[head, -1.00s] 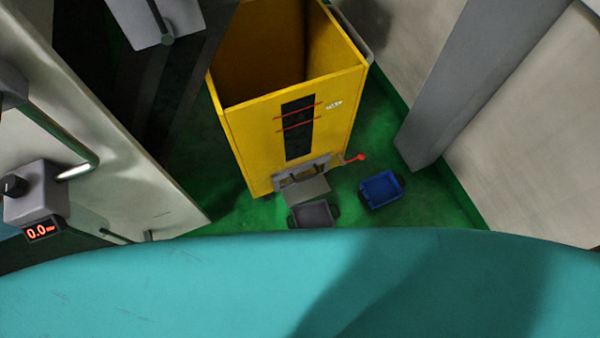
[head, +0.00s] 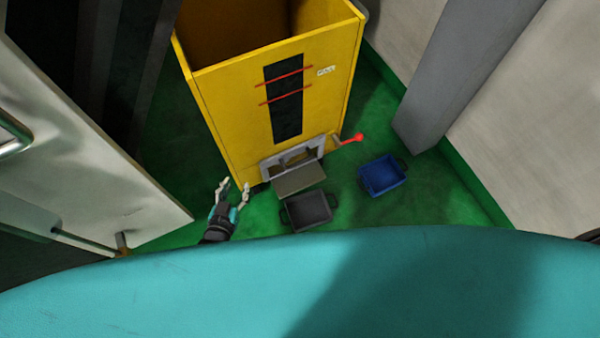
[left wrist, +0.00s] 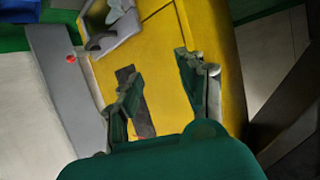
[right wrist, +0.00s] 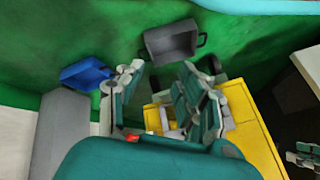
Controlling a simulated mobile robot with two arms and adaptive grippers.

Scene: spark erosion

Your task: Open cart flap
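The yellow cart (head: 225,115) stands open-topped on the green floor. Low on its front is a grey-framed opening (head: 270,167) with a grey plate (head: 299,179) sticking out below it; I cannot tell if this plate is the flap or a fixed chute. A red-knobbed lever (head: 357,138) juts out right of the frame. My left gripper (head: 234,190) is open and empty, left of the frame near the cart's lower left corner. The left wrist view also shows the frame (left wrist: 117,35) and red knob (left wrist: 70,58). My right gripper (right wrist: 160,68) is open and empty, outside the head view.
A dark grey bin (head: 308,211) sits on the floor below the plate. A blue bin (head: 382,175) stands to its right. A grey pillar (head: 460,80) rises at the right and a pale panel (head: 80,160) stands at the left.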

